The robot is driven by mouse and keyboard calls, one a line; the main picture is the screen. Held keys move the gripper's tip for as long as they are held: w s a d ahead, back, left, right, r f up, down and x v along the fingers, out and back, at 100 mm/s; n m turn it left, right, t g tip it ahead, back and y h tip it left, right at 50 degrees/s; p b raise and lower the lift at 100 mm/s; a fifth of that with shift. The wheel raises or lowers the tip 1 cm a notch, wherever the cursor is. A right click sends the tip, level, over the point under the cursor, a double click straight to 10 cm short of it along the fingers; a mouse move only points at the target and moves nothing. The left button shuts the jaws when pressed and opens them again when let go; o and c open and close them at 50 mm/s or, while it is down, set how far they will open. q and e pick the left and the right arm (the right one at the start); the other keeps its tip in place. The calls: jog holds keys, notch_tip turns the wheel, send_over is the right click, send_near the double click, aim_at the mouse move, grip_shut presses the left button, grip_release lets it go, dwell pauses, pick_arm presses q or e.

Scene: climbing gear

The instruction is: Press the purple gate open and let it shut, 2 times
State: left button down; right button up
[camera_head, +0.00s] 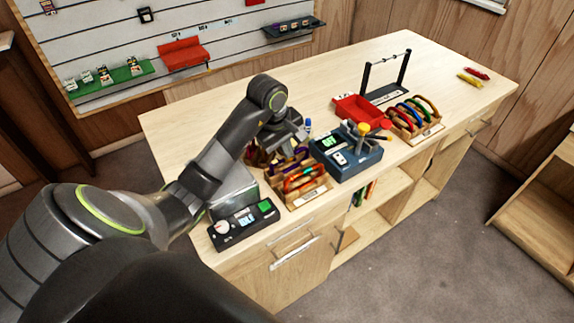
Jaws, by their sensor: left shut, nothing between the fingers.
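A wooden rack (309,193) of coloured carabiners stands near the front of the workbench. A small purple piece (300,155) shows at its back, close under my left gripper. It is too small and too covered to tell whether this is the purple gate, or whether a gate is open or closed. My left gripper (299,140) points down over the back of this rack, shut and with nothing held. Whether its fingertips touch a carabiner cannot be told. My right gripper is not in view.
A blue box (345,163) with tools stands right of the rack. A black device (243,226) lies at its left. Farther right are a red tray (362,111), a second carabiner rack (417,132) and a black stand (366,78). The bench's back left is clear.

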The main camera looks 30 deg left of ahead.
pick_arm(q)
jog(key=shift+w+a+r+p, duration=0.15)
jog(key=shift+r+p, duration=0.1)
jog(key=shift+r, duration=0.3)
jog(key=shift+w+d+r+p, duration=0.1)
jog(key=shift+w+r+p, duration=0.1)
jog(key=shift+r, duration=0.35)
jog(key=shift+w+a+r+p, duration=0.1)
jog(key=shift+r+p, duration=0.15)
jog(key=shift+r, duration=0.3)
jog(key=p+v, duration=0.1)
jog(key=v, duration=0.2)
jog(key=shift+w+r, duration=0.15)
jog(key=shift+r, duration=0.05)
jog(key=shift+w, duration=0.1)
